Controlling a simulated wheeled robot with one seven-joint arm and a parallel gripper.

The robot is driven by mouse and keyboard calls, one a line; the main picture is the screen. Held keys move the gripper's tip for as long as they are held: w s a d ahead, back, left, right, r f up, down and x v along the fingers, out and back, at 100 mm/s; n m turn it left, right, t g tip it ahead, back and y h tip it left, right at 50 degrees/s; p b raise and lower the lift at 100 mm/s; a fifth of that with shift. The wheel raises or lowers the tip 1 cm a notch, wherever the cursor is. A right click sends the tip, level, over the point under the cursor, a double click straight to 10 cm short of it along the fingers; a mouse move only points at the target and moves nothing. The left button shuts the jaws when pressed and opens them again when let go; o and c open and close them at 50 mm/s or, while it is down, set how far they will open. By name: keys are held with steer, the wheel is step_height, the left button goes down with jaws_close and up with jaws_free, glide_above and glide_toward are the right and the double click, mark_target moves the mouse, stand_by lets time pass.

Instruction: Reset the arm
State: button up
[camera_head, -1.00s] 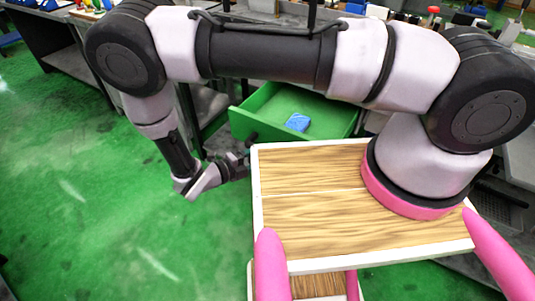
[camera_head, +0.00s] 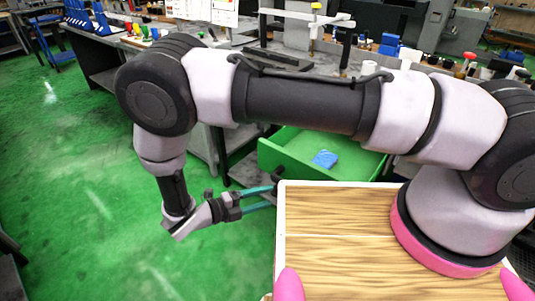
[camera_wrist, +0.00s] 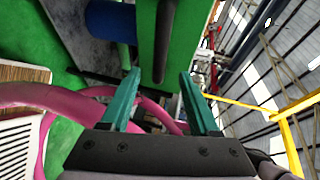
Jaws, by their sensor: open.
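My gripper (camera_head: 275,194) is open and empty, with teal fingers apart. It is at the left end of my folded arm, low beside the left edge of the wooden-topped platform. In the wrist view its two fingers (camera_wrist: 156,100) stand apart with nothing between them. Beyond them is a green surface with a dark bar (camera_wrist: 163,45) across it. The open green drawer (camera_head: 285,157) is behind and above the gripper in the head view. A blue item (camera_head: 324,159) lies in the drawer.
Workbenches with machine parts and tools (camera_head: 300,70) run along the back. A long bench (camera_head: 100,60) stands at the back left. The green floor (camera_head: 70,200) at the left is clear. In the wrist view, a yellow rail (camera_wrist: 290,115) is at the right.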

steer(key=w+d+r+m+g+y, duration=0.3)
steer(key=w+r+m, duration=0.1)
steer(key=r+m, duration=0.5)
steer(key=w+d+r+m+g+y, duration=0.35)
steer(key=r+m, duration=0.25)
steer(key=r, duration=0.5)
steer(key=w+d+r+m+g+y, duration=0.2)
steer(key=w+d+r+m+g, duration=0.15)
steer(key=r+m, duration=0.55)
steer(key=s+d+r+m+t+y, duration=0.3)
steer(key=s+d+r+m+t, duration=0.1)
steer(key=d+r+m, duration=0.5)
steer(key=s+d+r+m+t+y, duration=0.4)
steer(key=d+r+m, duration=0.5)
steer(key=r+m, duration=0.4)
steer(key=shift+d+r+m+t, duration=0.4)
steer(key=shift+m, duration=0.2)
